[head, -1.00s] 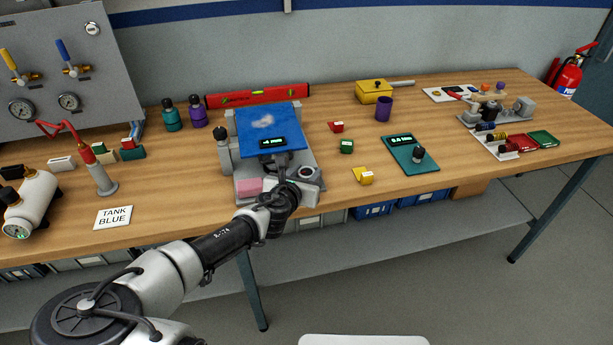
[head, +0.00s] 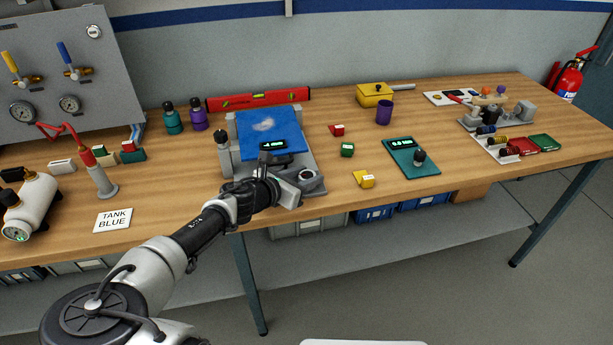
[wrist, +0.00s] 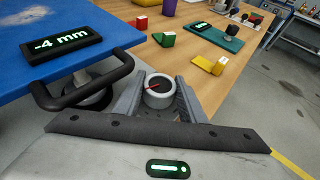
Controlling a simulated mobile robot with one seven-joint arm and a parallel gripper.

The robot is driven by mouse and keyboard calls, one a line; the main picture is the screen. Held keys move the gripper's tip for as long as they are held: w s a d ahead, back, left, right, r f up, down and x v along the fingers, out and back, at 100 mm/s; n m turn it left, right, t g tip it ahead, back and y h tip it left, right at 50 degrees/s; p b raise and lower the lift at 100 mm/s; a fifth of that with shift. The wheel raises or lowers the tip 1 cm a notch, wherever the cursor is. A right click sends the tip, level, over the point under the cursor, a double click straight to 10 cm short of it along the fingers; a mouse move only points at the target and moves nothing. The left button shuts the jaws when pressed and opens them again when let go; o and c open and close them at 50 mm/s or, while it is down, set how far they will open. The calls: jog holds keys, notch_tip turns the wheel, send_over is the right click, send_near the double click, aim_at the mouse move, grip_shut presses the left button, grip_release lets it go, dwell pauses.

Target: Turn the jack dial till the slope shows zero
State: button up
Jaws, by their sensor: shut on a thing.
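The jack dial (wrist: 159,92) is a pale round knob with a dark face and a red pointer. It sits between the two fingers of my gripper (wrist: 158,100), which is shut on it. In the head view, the dial (head: 308,176) is at the front right corner of the grey jack base (head: 306,160), with my gripper (head: 298,182) at it. A blue tilting plate (head: 268,130) stands on the base. The display (wrist: 61,42) on the plate reads -4 mm in the wrist view. A black handle bar (wrist: 90,92) runs along the plate's edge.
To the right are a red block (head: 337,130), a green block (head: 347,149), a yellow block (head: 364,179) and a teal board (head: 413,160) with a knob. A red spirit level (head: 258,100) lies behind.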

jog(key=o, duration=1)
jog(key=shift+w, duration=0.1)
jog(key=shift+o, duration=0.2)
jog(key=v, duration=1.7)
jog(key=shift+s+a+p, duration=0.2)
jog(key=shift+p, duration=0.2)
